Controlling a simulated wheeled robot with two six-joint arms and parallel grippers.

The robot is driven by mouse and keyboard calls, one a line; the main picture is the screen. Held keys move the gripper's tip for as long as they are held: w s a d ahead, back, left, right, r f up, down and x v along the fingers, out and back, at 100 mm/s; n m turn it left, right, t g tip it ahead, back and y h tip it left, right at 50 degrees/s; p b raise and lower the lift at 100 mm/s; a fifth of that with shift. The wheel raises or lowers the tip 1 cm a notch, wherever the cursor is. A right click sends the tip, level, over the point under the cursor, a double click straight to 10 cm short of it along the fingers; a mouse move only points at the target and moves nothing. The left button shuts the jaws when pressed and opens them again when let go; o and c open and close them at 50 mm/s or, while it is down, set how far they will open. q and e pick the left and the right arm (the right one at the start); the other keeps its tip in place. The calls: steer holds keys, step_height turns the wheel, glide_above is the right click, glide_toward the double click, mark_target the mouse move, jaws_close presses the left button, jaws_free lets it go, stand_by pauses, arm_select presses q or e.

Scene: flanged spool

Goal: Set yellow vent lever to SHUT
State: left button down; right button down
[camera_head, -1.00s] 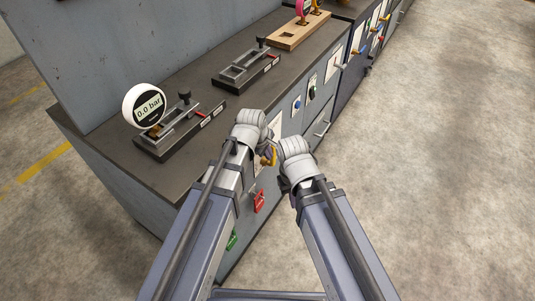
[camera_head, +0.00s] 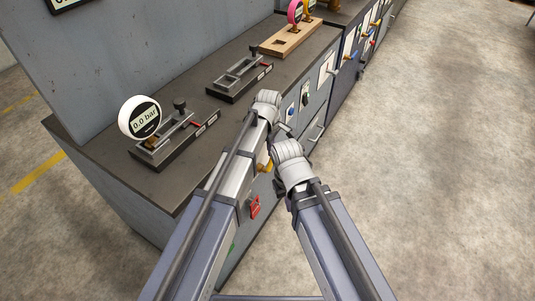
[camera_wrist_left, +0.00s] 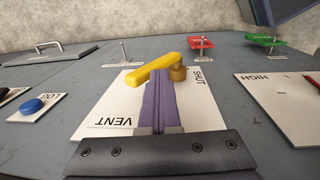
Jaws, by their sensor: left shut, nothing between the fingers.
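The yellow vent lever (camera_wrist_left: 153,72) shows in the left wrist view on a white plate (camera_wrist_left: 105,115). Its brass pivot is at the right, by the word SHUT, and its handle points left, away from that word. VENT is printed at the plate's near left. My left gripper (camera_wrist_left: 157,85) has its purple fingers together and empty, with the tips at the handle; I cannot tell whether they touch it. In the head view the yellow lever (camera_head: 264,166) shows partly between my arms. My right arm's wrist is beside it, with its fingers mostly hidden.
The left wrist view also shows a blue button (camera_wrist_left: 31,106), a red lever (camera_wrist_left: 201,42), a green lever (camera_wrist_left: 272,40) and a plate marked HIGH (camera_wrist_left: 290,100). In the head view a round gauge (camera_head: 140,118) reads 0.0 bar on the bench. The floor at right is clear.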

arm_select(q)
steer(key=shift+w+d+f+g, duration=0.1)
steer(key=shift+w+d+g, duration=0.15)
steer(key=shift+w, duration=0.2)
steer(key=shift+w+d+f+g, duration=0.1)
steer(key=shift+w+d+g, duration=0.1)
steer(key=shift+w, duration=0.25)
steer(key=shift+w+d+f+y, duration=0.15)
steer(key=shift+y, duration=0.15)
steer(key=w+d+f+b, duration=0.2)
steer(key=w+f+b, duration=0.2)
steer(key=f+b, duration=0.2)
steer(key=shift+w+d+b, duration=0.2)
steer(key=shift+d+b, duration=0.15)
steer(key=shift+s+d+f+b, duration=0.1)
steer(key=shift+f+b, duration=0.05)
steer(key=shift+b, duration=0.2)
